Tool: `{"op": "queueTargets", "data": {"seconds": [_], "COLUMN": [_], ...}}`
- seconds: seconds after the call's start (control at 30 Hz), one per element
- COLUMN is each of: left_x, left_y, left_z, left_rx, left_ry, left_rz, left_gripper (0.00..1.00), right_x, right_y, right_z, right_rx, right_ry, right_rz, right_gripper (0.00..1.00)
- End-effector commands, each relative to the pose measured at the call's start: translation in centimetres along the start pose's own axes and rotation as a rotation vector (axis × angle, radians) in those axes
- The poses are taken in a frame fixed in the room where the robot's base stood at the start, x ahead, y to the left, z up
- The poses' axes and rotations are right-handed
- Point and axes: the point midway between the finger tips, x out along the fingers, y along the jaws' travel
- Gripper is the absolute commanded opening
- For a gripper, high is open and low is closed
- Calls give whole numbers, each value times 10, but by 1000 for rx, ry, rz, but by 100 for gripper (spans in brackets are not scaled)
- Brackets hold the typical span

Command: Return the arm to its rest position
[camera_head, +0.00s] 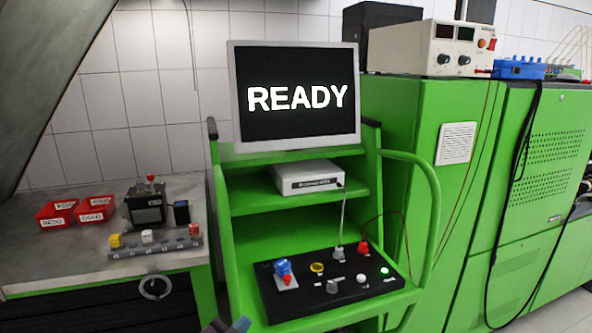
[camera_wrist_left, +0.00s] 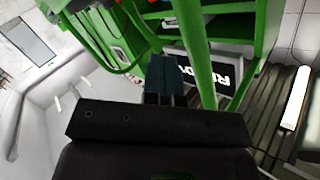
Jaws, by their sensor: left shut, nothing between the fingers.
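My left gripper (camera_head: 240,324) only just shows at the bottom edge of the head view, below and in front of the green console. Its bluish fingers also show in the left wrist view (camera_wrist_left: 165,82), shut together with nothing between them. The wrist view is tilted, with the green frame and the monitor beyond the fingers. In the head view the monitor (camera_head: 297,97) reads READY. My right gripper is in neither view.
The green console holds a black control panel (camera_head: 322,306) with several knobs and a green light. A workbench (camera_head: 88,254) with red bins (camera_head: 97,208) stands at left. Green cabinets (camera_head: 457,200) stand at right. A curved green rail (camera_head: 436,215) borders the console.

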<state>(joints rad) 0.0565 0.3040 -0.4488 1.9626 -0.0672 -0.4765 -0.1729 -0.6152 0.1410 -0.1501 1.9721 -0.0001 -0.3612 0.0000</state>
Motion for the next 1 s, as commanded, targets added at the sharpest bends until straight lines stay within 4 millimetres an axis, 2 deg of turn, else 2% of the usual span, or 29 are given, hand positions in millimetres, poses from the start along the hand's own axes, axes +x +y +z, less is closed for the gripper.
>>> {"op": "queueTargets", "data": {"seconds": [0.03,0.2,0.27,0.4,0.53,0.6,0.73,0.83,1.0], "left_x": [-12,-58,-78,-129,-177,-198,-222,-230,-231], "left_y": [1,0,2,13,30,40,56,62,62], "left_z": [22,88,113,170,212,227,241,246,246], "left_rx": [-99,-351,-403,-481,-528,-546,-566,-570,-570], "left_ry": [-25,-106,-147,-268,-381,-429,-483,-500,-503], "left_rz": [-21,-106,-136,-200,-240,-250,-250,-248,-247], "left_gripper": [0,0,0,0,0,0,0,0,0], "right_x": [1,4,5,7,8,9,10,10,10], "right_y": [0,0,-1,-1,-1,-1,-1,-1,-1], "right_z": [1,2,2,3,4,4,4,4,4], "right_rx": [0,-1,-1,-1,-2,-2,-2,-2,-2], "right_ry": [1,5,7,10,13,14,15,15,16], "right_rz": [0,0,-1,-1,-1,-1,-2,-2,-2], "right_gripper": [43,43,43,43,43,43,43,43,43]}}
